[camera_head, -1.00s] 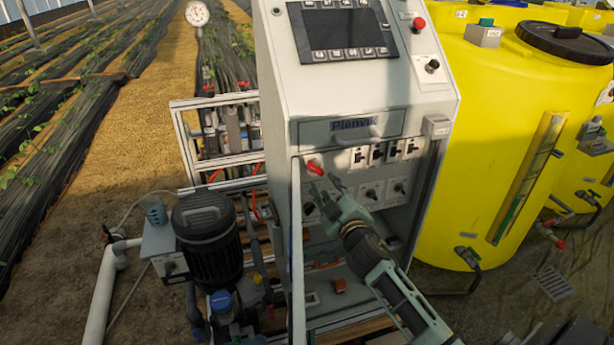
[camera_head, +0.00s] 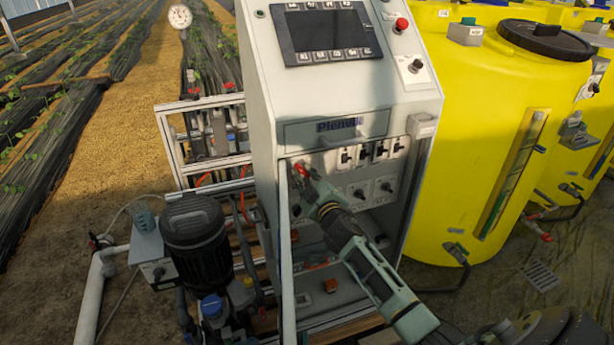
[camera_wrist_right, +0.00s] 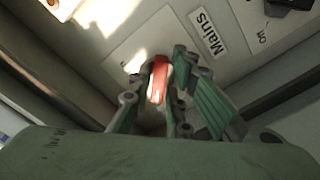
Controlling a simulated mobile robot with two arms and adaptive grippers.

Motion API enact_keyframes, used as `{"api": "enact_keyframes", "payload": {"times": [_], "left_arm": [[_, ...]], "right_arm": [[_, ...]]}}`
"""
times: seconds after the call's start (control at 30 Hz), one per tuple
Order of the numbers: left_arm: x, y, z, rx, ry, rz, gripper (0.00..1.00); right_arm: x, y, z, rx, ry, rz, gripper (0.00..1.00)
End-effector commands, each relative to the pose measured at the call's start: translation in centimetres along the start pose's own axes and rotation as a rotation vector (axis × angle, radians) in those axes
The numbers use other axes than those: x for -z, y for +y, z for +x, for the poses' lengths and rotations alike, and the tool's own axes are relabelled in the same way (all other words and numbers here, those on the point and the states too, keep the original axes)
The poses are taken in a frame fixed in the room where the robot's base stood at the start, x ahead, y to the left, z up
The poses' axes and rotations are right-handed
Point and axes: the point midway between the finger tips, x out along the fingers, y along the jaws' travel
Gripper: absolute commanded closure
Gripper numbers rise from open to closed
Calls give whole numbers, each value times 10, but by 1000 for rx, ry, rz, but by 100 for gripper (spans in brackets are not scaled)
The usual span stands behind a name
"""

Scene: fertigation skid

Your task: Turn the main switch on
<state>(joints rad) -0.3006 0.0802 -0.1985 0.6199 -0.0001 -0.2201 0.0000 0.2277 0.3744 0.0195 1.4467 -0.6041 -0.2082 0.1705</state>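The main switch is a red rotary handle (camera_head: 301,169) on a light plate in the upper left of the open cabinet. In the right wrist view the red handle (camera_wrist_right: 157,82) sits beside a label reading "Mains" (camera_wrist_right: 208,33). My right gripper (camera_head: 305,178) reaches up to it from the lower right. In the wrist view its green fingers (camera_wrist_right: 160,95) stand on either side of the handle, close to it. Whether both fingers press on it is hard to tell. The fingers partly hide the handle and its plate. My left gripper is not seen.
Several black rotary switches (camera_head: 362,157) sit right of the main switch. The cabinet's open door edge (camera_head: 285,250) stands close to the left of my gripper. A black pump motor (camera_head: 195,240) is at left, and a yellow tank (camera_head: 490,130) at right.

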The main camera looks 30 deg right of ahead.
Motion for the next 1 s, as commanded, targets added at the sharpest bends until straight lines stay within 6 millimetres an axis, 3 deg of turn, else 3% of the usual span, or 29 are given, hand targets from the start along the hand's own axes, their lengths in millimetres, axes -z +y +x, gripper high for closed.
{"api": "enact_keyframes", "payload": {"times": [0.17,0.57,1.0], "left_arm": [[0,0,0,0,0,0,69],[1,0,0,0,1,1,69],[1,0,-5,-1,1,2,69]], "right_arm": [[0,0,0,0,0,0,100],[0,-1,0,1,-1,25,100],[0,-2,0,0,-2,313,100]]}}
